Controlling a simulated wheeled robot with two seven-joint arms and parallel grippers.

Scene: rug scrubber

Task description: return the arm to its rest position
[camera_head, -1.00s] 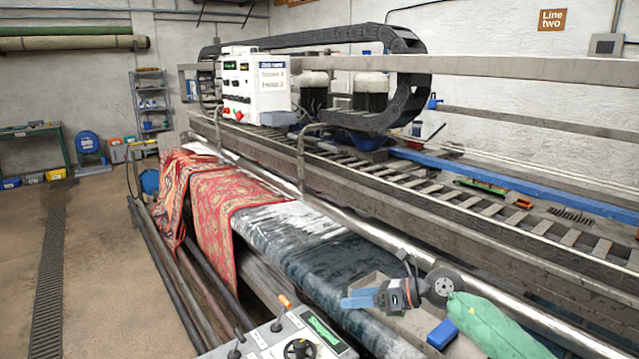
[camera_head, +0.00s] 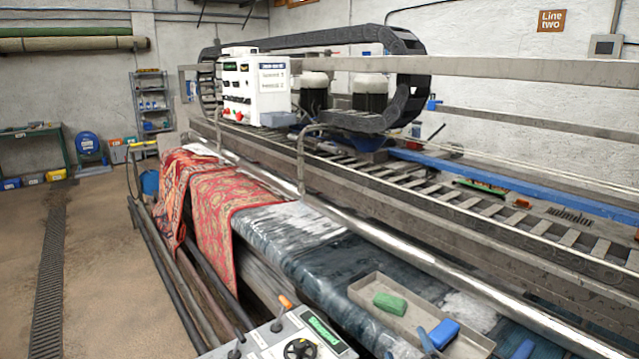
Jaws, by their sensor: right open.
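My right gripper (camera_head: 476,346) shows only as two blue fingertips at the bottom edge, right of centre. The fingertips stand wide apart with nothing seen between them that they grip. One fingertip overlaps the lower part of a grey tray (camera_head: 412,319) in the picture; the other is to the right of the tray. The rest of the right arm is out of view below. My left gripper is not in view.
The tray holds a green block (camera_head: 390,303) and a blue block (camera_head: 443,334). A control panel (camera_head: 285,335) stands at the bottom centre. Red patterned rugs (camera_head: 215,205) hang over the machine's edge. A long metal roller (camera_head: 400,240) runs behind the tray. Floor at left is clear.

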